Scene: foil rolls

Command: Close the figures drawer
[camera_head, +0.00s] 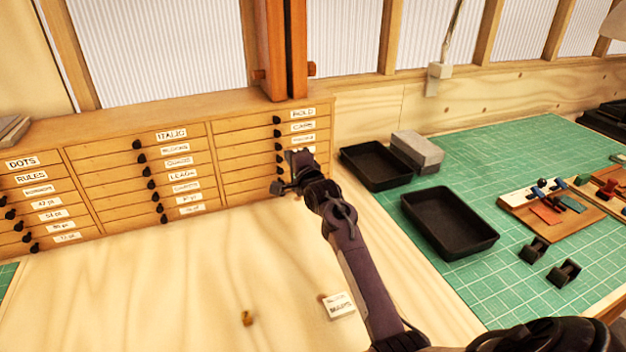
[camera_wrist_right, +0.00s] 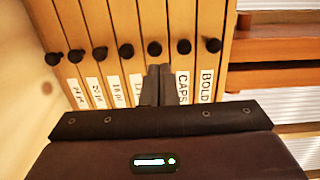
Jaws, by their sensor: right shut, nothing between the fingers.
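The drawer cabinet (camera_head: 190,160) stands at the back left, with labelled drawers and black knobs. In its right column the top labels read BOLD (camera_head: 302,114) and CAPS (camera_head: 302,127). The label below CAPS (camera_head: 302,139) is too small to read, so I cannot confirm the figures drawer. No drawer clearly stands out from this column. My right gripper (camera_head: 296,170) is shut and empty in front of this column, hiding lower labels. In the right wrist view its fingers (camera_wrist_right: 155,85) cover the label beside CAPS (camera_wrist_right: 183,87); contact cannot be told. My left gripper is out of view.
A wooden worktop (camera_head: 180,280) lies before the cabinet, with a small lettered white block (camera_head: 338,306) and a small brass piece (camera_head: 247,318). Black trays (camera_head: 450,222) (camera_head: 376,165) and a grey block (camera_head: 417,151) are on the green mat at right.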

